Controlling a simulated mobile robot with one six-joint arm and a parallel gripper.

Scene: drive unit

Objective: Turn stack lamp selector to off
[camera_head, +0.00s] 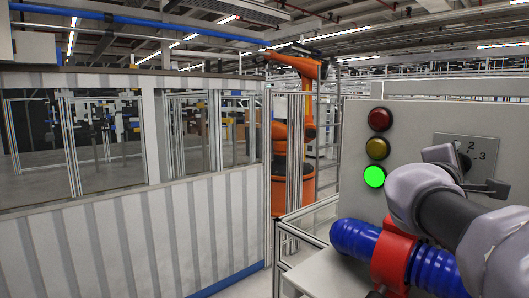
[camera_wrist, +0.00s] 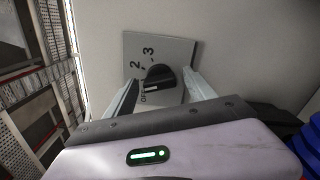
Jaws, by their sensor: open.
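The stack lamp selector is a black rotary knob (camera_wrist: 158,76) on a grey plate (camera_wrist: 177,47) with the marks 2, 3 and OFF visible. Its grip bar lies slanted in the wrist view, with a pale line at its lower left end near OFF; I cannot tell exactly which mark it points at. My gripper (camera_wrist: 165,81) is open, with one finger on each side of the knob; contact is not clear. In the head view my gripper (camera_head: 465,170) is at the plate (camera_head: 452,140), hiding part of the knob and its marks.
Left of the plate, a column of lamps on the pale panel (camera_head: 412,122) has a dark red lamp (camera_head: 380,119), a dull amber lamp (camera_head: 377,148) and a brightly lit green lamp (camera_head: 374,176). An orange robot arm (camera_head: 292,130) stands behind a metal frame.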

